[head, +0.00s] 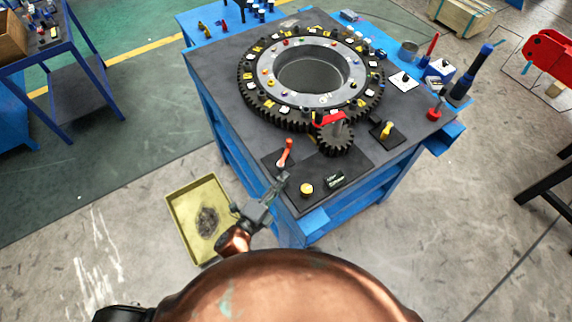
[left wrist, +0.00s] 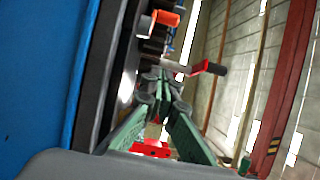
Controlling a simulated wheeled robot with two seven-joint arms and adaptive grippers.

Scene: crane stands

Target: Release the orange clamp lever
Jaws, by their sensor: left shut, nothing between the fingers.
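The orange clamp lever (head: 285,152) looks red-orange and stands tilted on the dark plate at the near left corner of the table. My left gripper (head: 281,179) is shut and empty, just in front of the lever, with a small gap between them in the head view. In the left wrist view, the green fingers (left wrist: 160,80) meet at their tips. A red lever arm with a dark end (left wrist: 208,67) shows beyond them, and an orange cap on a stem (left wrist: 165,18) above. I cannot tell for sure which of these is the clamp lever. My right gripper is not in view.
A small gear (head: 335,138) and large toothed ring (head: 260,100) lie behind. A yellow tray (head: 183,213) is on the floor, left of the blue table (head: 235,165).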

